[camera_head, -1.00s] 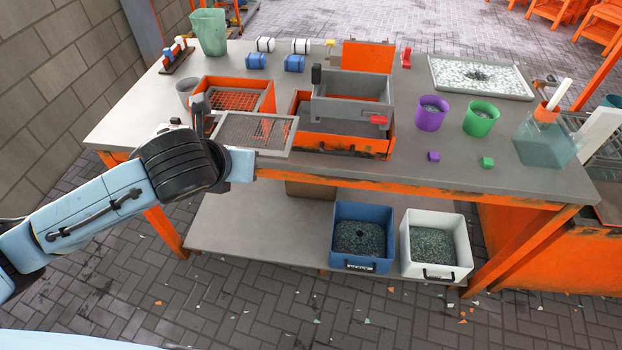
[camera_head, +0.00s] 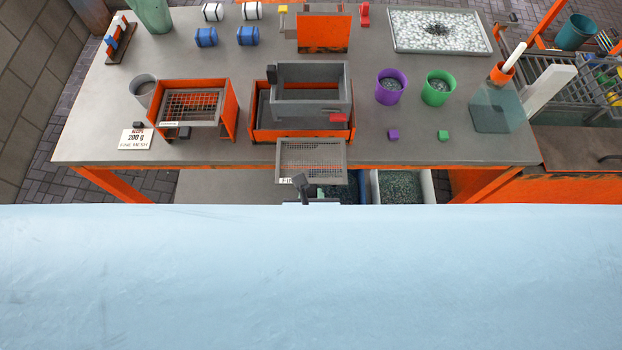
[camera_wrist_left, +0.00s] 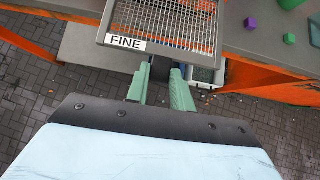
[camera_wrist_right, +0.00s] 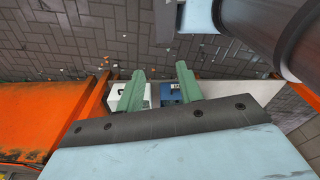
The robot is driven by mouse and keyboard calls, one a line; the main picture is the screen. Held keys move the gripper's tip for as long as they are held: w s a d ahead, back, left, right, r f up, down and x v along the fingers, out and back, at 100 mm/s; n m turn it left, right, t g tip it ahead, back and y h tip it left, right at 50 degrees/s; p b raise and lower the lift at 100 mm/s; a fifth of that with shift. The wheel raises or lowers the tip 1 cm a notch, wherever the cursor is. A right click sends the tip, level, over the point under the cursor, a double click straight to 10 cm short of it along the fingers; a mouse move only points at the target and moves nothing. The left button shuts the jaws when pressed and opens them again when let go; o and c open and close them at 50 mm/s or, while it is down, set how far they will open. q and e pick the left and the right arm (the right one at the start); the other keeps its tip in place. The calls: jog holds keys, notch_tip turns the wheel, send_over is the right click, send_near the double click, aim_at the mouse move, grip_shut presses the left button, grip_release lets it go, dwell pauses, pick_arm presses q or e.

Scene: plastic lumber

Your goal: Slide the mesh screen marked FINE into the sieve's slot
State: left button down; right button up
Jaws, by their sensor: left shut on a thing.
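The mesh screen marked FINE (camera_head: 312,160) is a grey-framed wire mesh; its FINE label also shows in the left wrist view (camera_wrist_left: 125,42). My left gripper (camera_head: 302,188) is shut on the screen's near edge, where a handle would be; the grip itself is partly hidden. The screen is out past the table's front edge, directly in front of the sieve (camera_head: 311,104). The sieve is a grey box with a red latch (camera_head: 338,118), standing in an orange tray (camera_head: 262,134). I cannot make out its slot. My right gripper (camera_wrist_right: 161,88) is open and empty over the floor, away from the screen.
An orange rack (camera_head: 230,106) with another mesh screen (camera_head: 190,106) stands left of the sieve. A card (camera_head: 136,139) reads 200 g FINE MESH. Purple (camera_head: 391,93) and green (camera_head: 438,95) cups stand to the right. Bins sit below the tabletop.

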aim_at(311, 149)
pick_arm(q)
jog(key=shift+w, duration=2.75)
pick_arm(e)
jog(key=shift+s, duration=0.3)
jog(key=shift+a, duration=0.1)
pick_arm(q)
jog(key=shift+w, duration=0.8)
jog(key=shift+w, duration=0.3)
jog(key=shift+w, duration=0.3)
jog(key=shift+w, duration=0.35)
jog(key=shift+w, duration=1)
pick_arm(e)
jog(key=shift+f, duration=0.1)
